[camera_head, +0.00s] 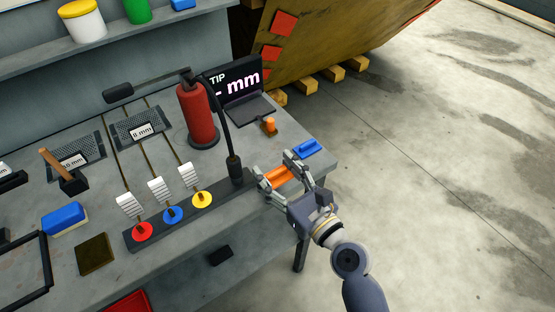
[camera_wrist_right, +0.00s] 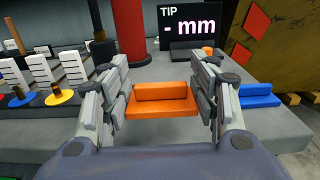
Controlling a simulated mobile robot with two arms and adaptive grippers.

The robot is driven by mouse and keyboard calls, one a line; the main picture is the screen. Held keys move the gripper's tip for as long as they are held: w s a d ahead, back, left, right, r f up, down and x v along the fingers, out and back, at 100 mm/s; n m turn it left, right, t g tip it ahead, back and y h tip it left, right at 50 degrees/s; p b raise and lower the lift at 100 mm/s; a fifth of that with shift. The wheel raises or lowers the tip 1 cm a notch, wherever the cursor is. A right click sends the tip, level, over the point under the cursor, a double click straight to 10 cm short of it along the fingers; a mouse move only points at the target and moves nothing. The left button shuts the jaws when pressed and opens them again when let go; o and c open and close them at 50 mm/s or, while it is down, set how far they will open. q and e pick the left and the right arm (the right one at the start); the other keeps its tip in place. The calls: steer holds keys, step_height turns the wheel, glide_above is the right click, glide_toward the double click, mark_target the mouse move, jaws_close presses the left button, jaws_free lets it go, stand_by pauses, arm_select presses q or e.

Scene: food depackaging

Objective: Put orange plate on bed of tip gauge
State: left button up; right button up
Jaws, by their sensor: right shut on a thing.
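The orange plate (camera_head: 279,177) is between the fingers of my right gripper (camera_head: 281,174), above the table near its right end. In the right wrist view the orange plate (camera_wrist_right: 162,100) shows its full width, with a raised block along it, and my right gripper (camera_wrist_right: 163,100) is shut on its two ends. The tip gauge (camera_head: 236,80) is a dark screen reading "TIP" and "mm", with a flat dark bed (camera_head: 250,111) in front. It stands behind the plate; its screen also shows in the wrist view (camera_wrist_right: 193,25). My left gripper is not in view.
A red cylinder (camera_head: 197,115) stands left of the gauge. A small orange-topped piece (camera_head: 269,126) and a blue plate (camera_head: 307,149) lie near the table's right edge. A dark rail (camera_head: 190,215) with red, blue and yellow discs lies left of my right gripper.

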steer(key=b, duration=0.2)
glide_above(277, 166)
steer(key=shift+s+f, duration=0.35)
steer(key=shift+s, duration=0.05)
steer(key=f+b, duration=0.1)
steer(key=w+f+b, duration=0.1)
steer(key=b, duration=0.1)
steer(key=shift+f, duration=0.25)
steer(key=shift+s+f, duration=0.15)
steer(key=shift+f, duration=0.1)
steer(key=shift+f+b, duration=0.2)
steer(key=shift+b, duration=0.1)
steer(key=o, duration=1.1)
